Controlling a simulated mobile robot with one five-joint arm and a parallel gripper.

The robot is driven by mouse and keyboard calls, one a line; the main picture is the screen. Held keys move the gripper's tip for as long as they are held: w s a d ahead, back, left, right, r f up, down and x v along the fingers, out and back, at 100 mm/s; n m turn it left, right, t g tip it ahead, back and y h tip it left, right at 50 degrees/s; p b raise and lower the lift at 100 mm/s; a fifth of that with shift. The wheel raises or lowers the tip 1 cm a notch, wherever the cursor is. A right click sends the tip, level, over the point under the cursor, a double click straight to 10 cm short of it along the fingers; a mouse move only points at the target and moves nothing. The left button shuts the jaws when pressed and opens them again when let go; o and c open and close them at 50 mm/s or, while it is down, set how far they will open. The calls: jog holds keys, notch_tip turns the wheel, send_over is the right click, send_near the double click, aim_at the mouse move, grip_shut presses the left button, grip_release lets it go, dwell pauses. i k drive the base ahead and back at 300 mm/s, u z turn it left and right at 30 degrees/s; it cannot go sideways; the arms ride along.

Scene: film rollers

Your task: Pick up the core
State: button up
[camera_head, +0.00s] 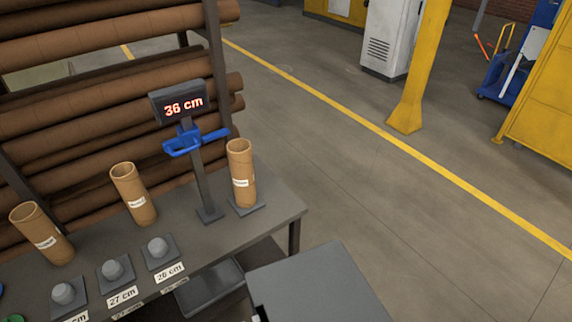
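Three brown cardboard cores stand upright on the grey table (265,205). One core (240,173) is at the right, on a small plate beside the measuring post. A second core (133,194) is in the middle of the back row. A third core (42,234) is at the left. Each has a white label, too small to read. I cannot tell which core the task means. My gripper is not in view.
A post with a blue clamp (185,142) carries a display (178,103) reading "36 cm". Grey knobs on plates line the front, with labels such as "28 cm" (169,273). Long brown tubes fill the rack (215,60) behind. Open floor lies right.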

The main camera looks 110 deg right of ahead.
aim_at(238, 150)
jog(key=k, duration=1.25)
jog(key=u, duration=0.45)
